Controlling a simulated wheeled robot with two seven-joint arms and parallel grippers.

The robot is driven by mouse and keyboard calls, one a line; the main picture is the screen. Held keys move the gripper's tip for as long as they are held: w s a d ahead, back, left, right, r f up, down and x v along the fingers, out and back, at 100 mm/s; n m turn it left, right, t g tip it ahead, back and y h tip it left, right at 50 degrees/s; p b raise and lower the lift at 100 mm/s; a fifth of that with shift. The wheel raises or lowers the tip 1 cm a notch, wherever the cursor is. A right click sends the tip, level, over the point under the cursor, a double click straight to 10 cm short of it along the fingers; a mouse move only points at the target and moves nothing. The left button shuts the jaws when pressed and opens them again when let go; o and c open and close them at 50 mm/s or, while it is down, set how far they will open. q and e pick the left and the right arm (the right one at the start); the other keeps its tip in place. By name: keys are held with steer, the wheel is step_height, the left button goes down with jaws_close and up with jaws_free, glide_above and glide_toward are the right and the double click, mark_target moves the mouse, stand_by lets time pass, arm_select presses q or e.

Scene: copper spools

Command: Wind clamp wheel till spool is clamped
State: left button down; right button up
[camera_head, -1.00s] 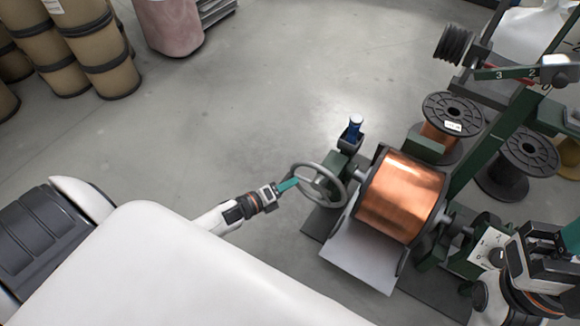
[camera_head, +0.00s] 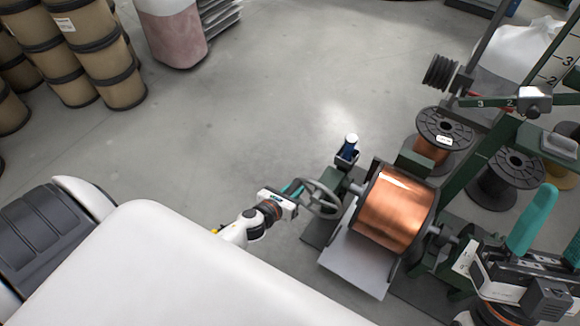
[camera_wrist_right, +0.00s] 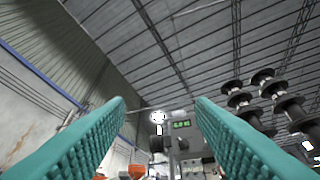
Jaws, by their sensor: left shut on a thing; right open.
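The copper spool (camera_head: 393,212) sits between the two sides of a dark green stand, above a pale sloping plate (camera_head: 355,258). The grey clamp wheel (camera_head: 318,199) is on the stand's left side, its shaft pointing at the spool. My left gripper (camera_head: 294,190) is at the wheel's left rim and shut on it; the fingers are partly hidden. My right gripper (camera_head: 535,235) is at the lower right of the head view, right of the spool. In the right wrist view its teal fingers (camera_wrist_right: 160,120) are wide apart with nothing between them.
Dark spools (camera_head: 443,130) stand behind the stand's right side. Brown drums (camera_head: 88,50) fill the upper left. The floor between is clear. A panel with a green display (camera_wrist_right: 181,124) shows in the right wrist view.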

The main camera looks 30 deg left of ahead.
arm_select(q)
steer(key=d+r+m+y+p, duration=0.2)
steer(key=d+m+y+p, duration=0.1)
steer(key=d+m, duration=0.1)
steer(key=shift+d+r+m, duration=0.25)
steer(key=shift+d+m, duration=0.15)
steer(key=shift+d, duration=0.4)
arm_select(e)
steer(key=w+f+g+h, duration=0.3)
steer(key=w+f+g, duration=0.4)
steer(key=f+g, duration=0.1)
steer(key=shift+a+f, duration=0.25)
steer(key=shift+f, duration=0.2)
arm_select(q)
steer(key=shift+s, duration=0.1)
steer(key=c, duration=1.2)
jaws_free()
steer(key=shift+f, duration=0.1)
arm_select(e)
steer(key=shift+d, duration=0.1)
